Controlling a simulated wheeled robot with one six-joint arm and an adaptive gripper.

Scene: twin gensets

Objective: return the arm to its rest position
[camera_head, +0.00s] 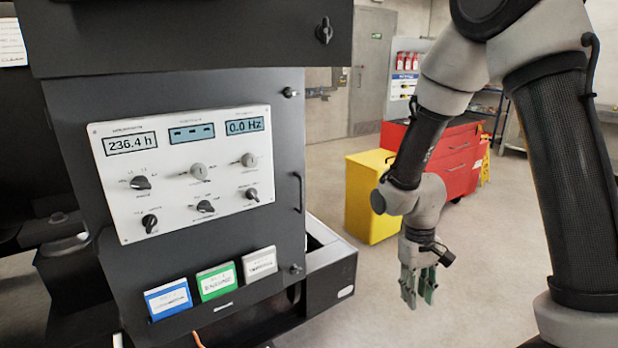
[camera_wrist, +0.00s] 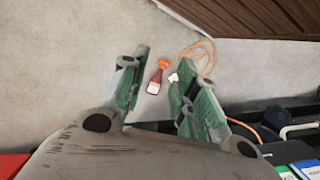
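My arm hangs down on the right side of the head view, bent at the elbow. My gripper (camera_head: 418,292) points downward over open floor, to the right of the black genset cabinet (camera_head: 75,130). Its green-padded fingers are apart. In the wrist view my gripper (camera_wrist: 160,68) shows a clear gap between its fingers, with nothing held. Through that gap a small red and white tag-like item (camera_wrist: 155,79) shows below, apart from the fingers. An orange cord (camera_wrist: 203,47) lies near it.
The white control panel (camera_head: 186,218) has knobs and displays, one reading 0.0 Hz. Blue, green and white label cards sit below it. A black box (camera_head: 332,277) juts out left of my gripper. A yellow bin (camera_head: 366,200) and red tool cabinet (camera_head: 455,160) stand behind.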

